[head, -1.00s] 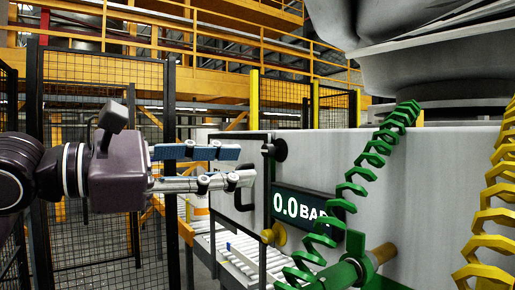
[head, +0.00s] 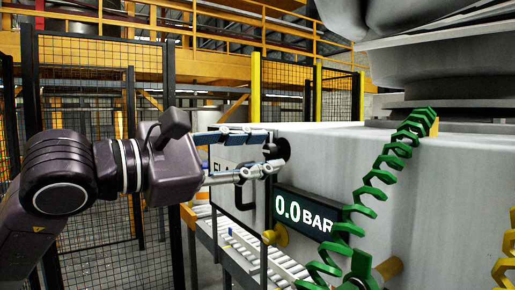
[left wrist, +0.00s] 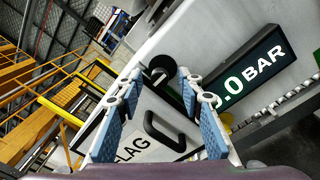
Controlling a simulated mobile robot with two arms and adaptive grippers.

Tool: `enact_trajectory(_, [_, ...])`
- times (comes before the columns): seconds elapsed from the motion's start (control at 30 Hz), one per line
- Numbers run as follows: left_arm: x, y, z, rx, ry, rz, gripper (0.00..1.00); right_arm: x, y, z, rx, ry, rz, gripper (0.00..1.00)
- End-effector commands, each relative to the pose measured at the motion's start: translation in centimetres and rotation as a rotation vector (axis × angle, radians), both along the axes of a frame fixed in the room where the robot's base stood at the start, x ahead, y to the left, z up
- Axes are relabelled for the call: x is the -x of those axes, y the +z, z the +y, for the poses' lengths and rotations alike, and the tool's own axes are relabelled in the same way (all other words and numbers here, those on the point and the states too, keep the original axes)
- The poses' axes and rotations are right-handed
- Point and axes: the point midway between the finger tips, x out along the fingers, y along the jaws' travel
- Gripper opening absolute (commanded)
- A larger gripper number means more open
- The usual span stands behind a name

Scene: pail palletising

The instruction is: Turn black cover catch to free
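The black cover catch (head: 282,149) is a round black knob at the edge of the pale grey cabinet. It also shows in the left wrist view (left wrist: 157,76), between and just beyond my fingertips. My left gripper (head: 270,152) is open, one finger above and one below the catch's level, with the tips close to it. In the left wrist view the open fingers (left wrist: 159,73) stand on either side of the catch. I cannot tell whether they touch it. My right gripper is in neither view.
A black handle (head: 240,188) sits on the cover panel below the catch. A 0.0 BAR display (head: 304,212) and a green coiled hose (head: 372,195) are to the right. A roller conveyor (head: 245,250) runs below; mesh fencing (head: 90,110) stands at left.

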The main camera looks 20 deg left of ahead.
Motion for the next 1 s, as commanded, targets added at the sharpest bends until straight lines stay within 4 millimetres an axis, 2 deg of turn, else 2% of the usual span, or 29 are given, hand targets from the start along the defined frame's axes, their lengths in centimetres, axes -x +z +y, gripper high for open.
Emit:
enact_trajectory(0.1, [0.0,0.0,0.0,0.0,0.0,0.0,0.33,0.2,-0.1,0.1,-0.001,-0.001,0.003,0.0])
enact_trajectory(0.4, [0.0,0.0,0.0,0.001,0.0,0.001,0.0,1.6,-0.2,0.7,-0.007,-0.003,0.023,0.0])
enact_trajectory(0.77, [0.0,-0.1,0.0,0.028,0.0,0.023,0.0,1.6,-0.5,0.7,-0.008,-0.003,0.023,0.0])
enact_trajectory(1.0, [0.1,-0.2,0.0,0.134,-0.001,0.103,0.0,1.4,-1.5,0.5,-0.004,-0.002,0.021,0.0])
